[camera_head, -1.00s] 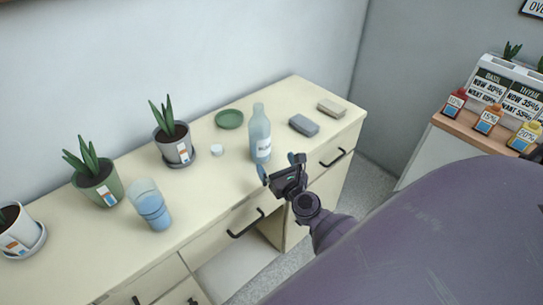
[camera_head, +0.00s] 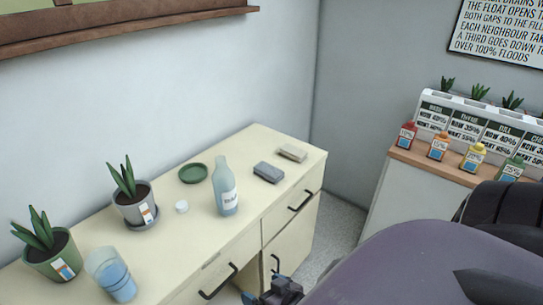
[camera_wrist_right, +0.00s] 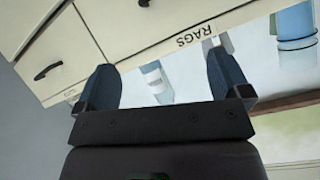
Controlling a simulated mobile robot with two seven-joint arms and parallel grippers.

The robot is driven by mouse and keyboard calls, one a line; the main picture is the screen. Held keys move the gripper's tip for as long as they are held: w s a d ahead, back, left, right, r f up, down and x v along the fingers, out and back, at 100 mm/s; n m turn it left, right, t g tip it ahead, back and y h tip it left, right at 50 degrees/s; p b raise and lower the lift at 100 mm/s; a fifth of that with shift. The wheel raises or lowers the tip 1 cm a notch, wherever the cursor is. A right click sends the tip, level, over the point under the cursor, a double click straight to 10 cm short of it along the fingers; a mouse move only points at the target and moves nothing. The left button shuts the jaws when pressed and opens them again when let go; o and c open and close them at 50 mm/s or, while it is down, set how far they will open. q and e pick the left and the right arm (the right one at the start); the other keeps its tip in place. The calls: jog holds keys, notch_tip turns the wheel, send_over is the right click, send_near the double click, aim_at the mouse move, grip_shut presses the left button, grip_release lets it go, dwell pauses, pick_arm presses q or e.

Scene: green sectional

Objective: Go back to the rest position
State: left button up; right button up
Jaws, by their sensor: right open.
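My right gripper (camera_head: 275,292) shows at the bottom edge of the head view, in front of the cream dresser (camera_head: 252,146). It is partly cut off by the frame. In the right wrist view its two blue fingers (camera_wrist_right: 163,84) stand wide apart with nothing held between them. The bottle (camera_wrist_right: 157,82) shows beyond the fingers, apart from them. My left gripper is not in view.
On the dresser stand the clear bottle (camera_head: 226,192), a blue glass (camera_head: 112,274), potted plants (camera_head: 135,205), a green saucer (camera_head: 193,173), a white cap (camera_head: 181,206) and grey blocks (camera_head: 268,172). A counter (camera_head: 440,165) with small coloured bottles stands at right.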

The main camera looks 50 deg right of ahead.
jog(key=n, duration=0.1)
jog(key=s+n, duration=0.2)
jog(key=n, duration=0.1)
jog(key=shift+s+f+g+h, duration=0.2)
jog(key=shift+f+g+h, duration=0.1)
jog(key=shift+f+g, duration=0.1)
